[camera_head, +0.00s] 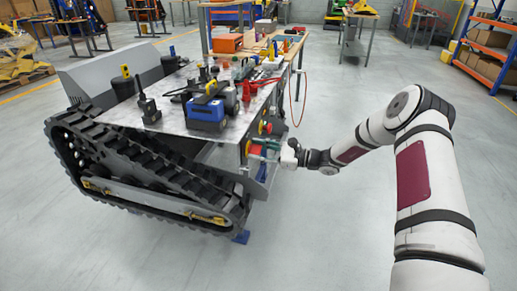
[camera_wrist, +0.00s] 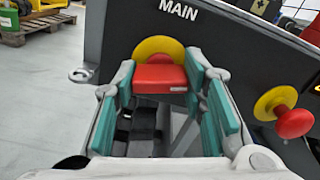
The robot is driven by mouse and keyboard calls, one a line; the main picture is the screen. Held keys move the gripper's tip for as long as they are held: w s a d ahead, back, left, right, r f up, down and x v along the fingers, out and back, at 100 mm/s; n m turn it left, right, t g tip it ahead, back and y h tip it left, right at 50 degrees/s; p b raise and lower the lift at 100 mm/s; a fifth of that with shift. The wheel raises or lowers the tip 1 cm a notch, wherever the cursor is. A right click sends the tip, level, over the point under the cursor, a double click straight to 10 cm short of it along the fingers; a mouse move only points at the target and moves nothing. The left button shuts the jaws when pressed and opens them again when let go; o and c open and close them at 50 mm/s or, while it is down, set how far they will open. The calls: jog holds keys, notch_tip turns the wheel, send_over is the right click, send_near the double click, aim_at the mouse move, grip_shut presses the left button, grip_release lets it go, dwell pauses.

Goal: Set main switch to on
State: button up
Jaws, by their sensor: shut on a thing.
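The main switch (camera_wrist: 160,78) is a red handle on a round yellow plate, under the white word MAIN in the wrist view. Its red bar looks level across. My gripper (camera_wrist: 161,90) has a teal-padded finger on each side of the red handle and is shut on it. In the head view my gripper (camera_head: 268,150) reaches from the right to the end panel of the tracked carrier (camera_head: 150,170). The switch is small there and partly hidden by the fingers.
A red mushroom button (camera_wrist: 294,122) on a yellow base sticks out to the right of the switch, close to my gripper. The carrier's deck holds a blue device (camera_head: 207,113) and a handheld radio (camera_head: 148,108). The floor around my arm is clear.

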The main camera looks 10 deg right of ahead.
jog(key=shift+m+p, duration=0.4)
jog(key=shift+m, duration=1.1)
jog(key=shift+f, duration=0.1)
jog(key=o, duration=1.2)
jog(key=shift+c, duration=0.2)
jog(key=shift+d, duration=0.1)
jog(key=v, duration=1.2)
